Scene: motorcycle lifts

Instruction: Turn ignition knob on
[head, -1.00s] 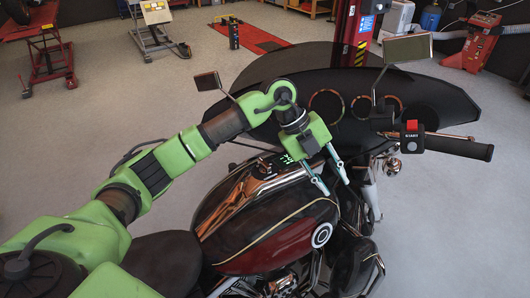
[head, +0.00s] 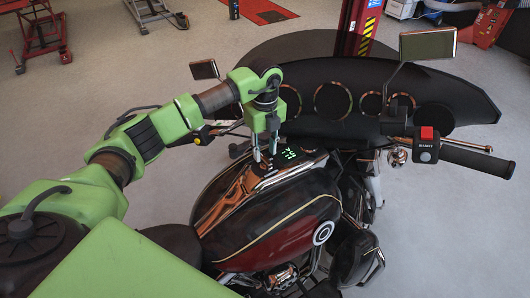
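The motorcycle's dark red and black tank (head: 285,225) has a chrome console (head: 228,200) along its top, with a small green-lit display (head: 290,154) at its front end. My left gripper (head: 264,158) points down over the console, just left of the display. Its two fingers are apart, and I see nothing held between them. I cannot make out the ignition knob; the fingertips and the console's chrome may hide it. I cannot tell whether the fingertips touch the console. My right gripper is not in view.
The windshield and gauge fairing (head: 370,95) stand just beyond my gripper. A handlebar with a red START switch (head: 427,140) and a mirror (head: 428,44) are on the right. The black seat (head: 175,243) lies below my arm. Red lift equipment (head: 40,35) stands far back; open floor lies left.

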